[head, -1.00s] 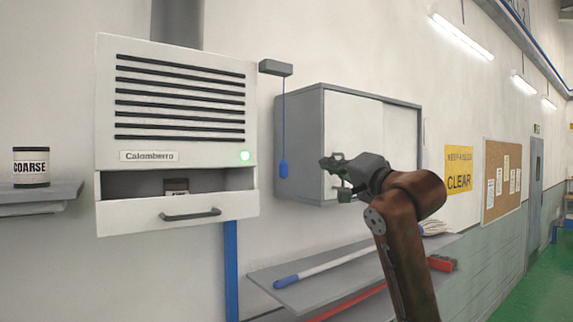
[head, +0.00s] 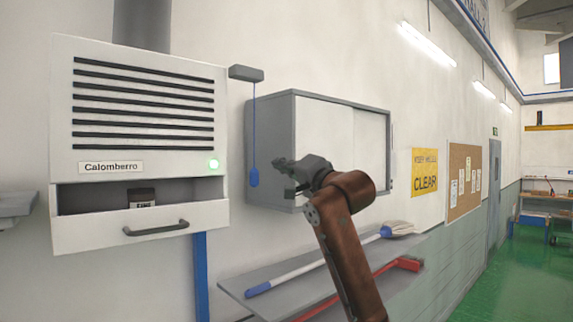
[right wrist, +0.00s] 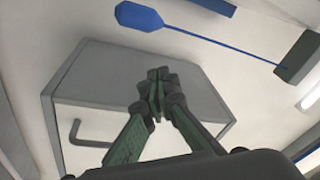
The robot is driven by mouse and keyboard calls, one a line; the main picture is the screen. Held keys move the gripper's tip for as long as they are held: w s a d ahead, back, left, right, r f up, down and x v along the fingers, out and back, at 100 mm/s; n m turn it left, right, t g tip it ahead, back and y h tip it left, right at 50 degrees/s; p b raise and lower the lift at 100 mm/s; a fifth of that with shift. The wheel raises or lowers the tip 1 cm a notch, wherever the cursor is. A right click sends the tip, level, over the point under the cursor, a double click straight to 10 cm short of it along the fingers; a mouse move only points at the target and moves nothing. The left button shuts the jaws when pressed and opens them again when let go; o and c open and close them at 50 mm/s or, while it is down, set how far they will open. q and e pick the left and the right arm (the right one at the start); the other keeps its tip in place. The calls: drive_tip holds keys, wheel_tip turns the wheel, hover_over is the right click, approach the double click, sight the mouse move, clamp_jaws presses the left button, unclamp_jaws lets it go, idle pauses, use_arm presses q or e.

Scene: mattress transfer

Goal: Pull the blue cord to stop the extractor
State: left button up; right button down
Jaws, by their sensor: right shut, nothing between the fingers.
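The blue cord (head: 254,125) hangs from a small grey box (head: 246,73) beside the extractor and ends in a blue pull handle (head: 254,178). The white extractor (head: 140,110) has a lit green lamp (head: 214,164) on its front. My right gripper (head: 279,166) is shut and empty, just right of the pull handle in the head view, with a visible gap. In the right wrist view the shut fingertips (right wrist: 158,82) point up the picture. The pull handle (right wrist: 138,16) and cord (right wrist: 220,45) lie beyond them, apart from the fingers. My left gripper is not in view.
A grey and white wall cabinet (head: 320,140) stands behind my right gripper. It also shows in the right wrist view (right wrist: 190,85). Below is a grey shelf (head: 290,293) with a blue-ended broom (head: 310,267). A dark jar (head: 142,197) sits in the extractor's opening.

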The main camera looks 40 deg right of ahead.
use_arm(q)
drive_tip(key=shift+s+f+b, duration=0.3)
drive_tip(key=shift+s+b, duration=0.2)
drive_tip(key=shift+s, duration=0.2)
use_arm(e)
drive_tip(key=w+a+f, duration=0.2)
drive_tip(key=a+f, duration=0.1)
drive_tip(key=f, duration=0.1)
drive_tip(key=shift+w, duration=0.4)
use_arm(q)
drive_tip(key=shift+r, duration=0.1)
use_arm(e)
drive_tip(key=shift+r, duration=0.1)
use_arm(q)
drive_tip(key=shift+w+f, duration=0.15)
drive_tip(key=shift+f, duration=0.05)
use_arm(e)
drive_tip(key=s+d, duration=0.2)
drive_tip(key=s, duration=0.7)
drive_tip(key=shift+d+r, duration=0.2)
drive_tip(key=shift+d, duration=0.2)
